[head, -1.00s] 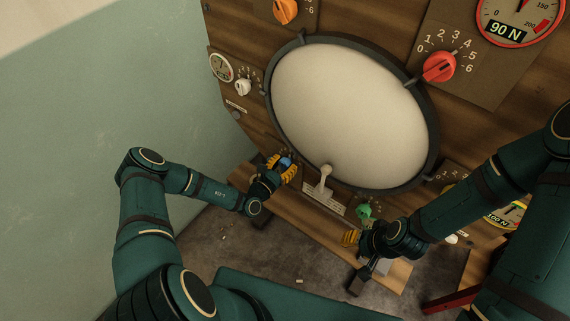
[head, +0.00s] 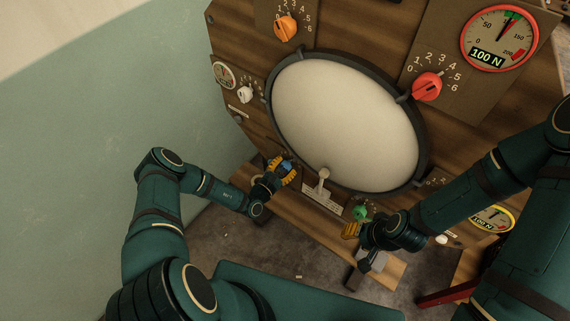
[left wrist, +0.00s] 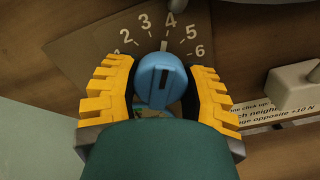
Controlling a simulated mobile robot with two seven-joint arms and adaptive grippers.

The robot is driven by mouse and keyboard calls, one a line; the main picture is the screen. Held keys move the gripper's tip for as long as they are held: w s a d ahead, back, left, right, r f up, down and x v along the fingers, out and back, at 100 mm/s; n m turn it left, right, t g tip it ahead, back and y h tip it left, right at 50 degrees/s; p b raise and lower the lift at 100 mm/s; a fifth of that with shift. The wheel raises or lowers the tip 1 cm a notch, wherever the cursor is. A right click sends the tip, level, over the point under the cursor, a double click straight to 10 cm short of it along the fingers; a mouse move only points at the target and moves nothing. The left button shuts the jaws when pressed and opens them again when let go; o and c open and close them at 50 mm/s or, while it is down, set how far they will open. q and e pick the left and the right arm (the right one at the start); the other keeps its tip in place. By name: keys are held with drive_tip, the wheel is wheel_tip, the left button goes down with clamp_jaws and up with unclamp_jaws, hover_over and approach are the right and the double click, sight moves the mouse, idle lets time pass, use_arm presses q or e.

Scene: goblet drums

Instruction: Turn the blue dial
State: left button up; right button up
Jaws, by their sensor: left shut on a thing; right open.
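The blue dial (head: 287,165) sits low on the wooden panel, left of a white lever. In the left wrist view the blue dial (left wrist: 153,78) shows its white pointer line close to the 4 on its scale. My left gripper (head: 281,171) is shut on the blue dial, with a yellow finger on each side of it. The dial's lower part is hidden by the gripper's body in the left wrist view. My right gripper (head: 353,230) is open, just below the green dial (head: 360,213), and holds nothing visible.
A large white drumhead (head: 346,122) fills the panel's middle. A red dial (head: 427,86), an orange dial (head: 286,28) and a white dial (head: 246,94) surround it. A white lever (head: 322,178) stands between my grippers.

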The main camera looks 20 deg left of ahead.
use_arm(q)
drive_tip(key=shift+m, duration=0.3)
drive_tip(key=o, duration=1.2)
drive_tip(key=shift+o, duration=0.2)
drive_tip(key=v, duration=1.2)
